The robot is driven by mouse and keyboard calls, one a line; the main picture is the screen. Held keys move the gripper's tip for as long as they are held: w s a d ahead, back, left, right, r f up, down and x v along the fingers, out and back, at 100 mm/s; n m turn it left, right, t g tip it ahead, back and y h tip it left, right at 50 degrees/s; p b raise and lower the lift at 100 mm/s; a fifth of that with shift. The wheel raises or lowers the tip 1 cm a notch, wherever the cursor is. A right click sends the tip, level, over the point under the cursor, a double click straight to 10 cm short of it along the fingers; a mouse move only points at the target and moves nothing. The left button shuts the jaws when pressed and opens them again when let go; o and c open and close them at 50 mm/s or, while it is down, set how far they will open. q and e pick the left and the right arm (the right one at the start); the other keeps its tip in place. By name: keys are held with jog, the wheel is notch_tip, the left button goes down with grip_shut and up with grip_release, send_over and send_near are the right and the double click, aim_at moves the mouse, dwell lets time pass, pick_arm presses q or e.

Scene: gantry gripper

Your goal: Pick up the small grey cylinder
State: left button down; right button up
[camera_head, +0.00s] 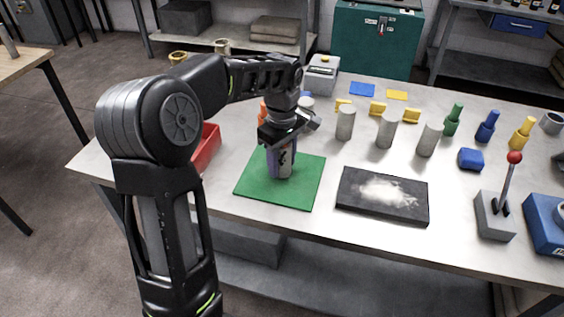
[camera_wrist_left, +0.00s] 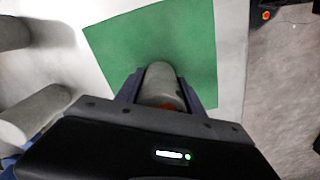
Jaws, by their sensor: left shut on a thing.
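The small grey cylinder (camera_wrist_left: 159,83) is upright between the two fingers of my left gripper (camera_wrist_left: 160,95), over the green mat. In the head view my left gripper (camera_head: 281,160) points down and is shut on the cylinder (camera_head: 285,170), whose side is partly hidden by the fingers. The cylinder is at the upper part of the green mat (camera_head: 265,192); I cannot tell whether it touches the mat. Three other grey cylinders stand behind and to the right: one (camera_head: 345,123), one (camera_head: 386,131), and one (camera_head: 430,139). My right gripper is not in view.
A dark block with a pale patch (camera_head: 360,203) lies right of the mat. A red bin (camera_head: 208,147) is partly hidden behind my left arm. A joystick (camera_head: 494,215) stands at the right. Green, blue and yellow bottle-shaped pieces (camera_head: 486,128) stand at the back right.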

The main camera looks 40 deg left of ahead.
pick_arm(q)
notch_tip(320, 180, up, 9)
jog(key=shift+r, duration=0.2)
dwell(0.5)
